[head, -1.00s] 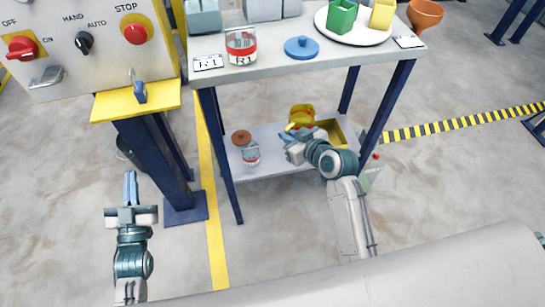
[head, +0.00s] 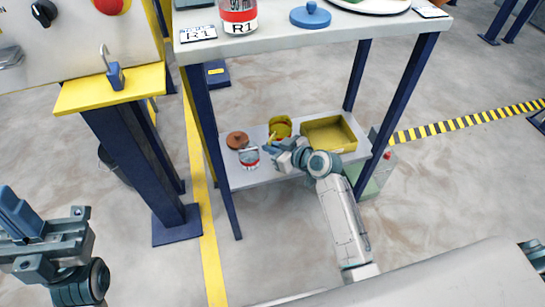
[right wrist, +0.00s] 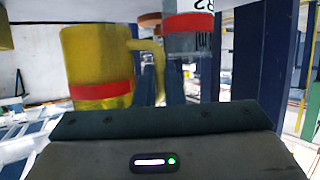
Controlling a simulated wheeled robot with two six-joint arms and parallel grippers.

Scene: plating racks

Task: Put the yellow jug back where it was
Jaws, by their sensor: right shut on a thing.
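The yellow jug (head: 280,127) is at the lower shelf (head: 230,172) of the table, left of the yellow tray (head: 308,136). In the right wrist view the jug (right wrist: 97,65) is upright, with a red band and its handle on the right. My right gripper (head: 271,145) is shut on the jug at its handle side. Whether the jug's base touches the shelf is hard to tell. My left gripper (head: 18,215) is shut and empty at the left edge, away from the table.
A tin with a red band (head: 249,158) and a brown round object (head: 237,140) stand close left of the jug. Table legs (head: 398,110) flank the shelf. The tabletop (head: 300,35) above holds a blue lid (head: 310,15) and a labelled jar (head: 238,12).

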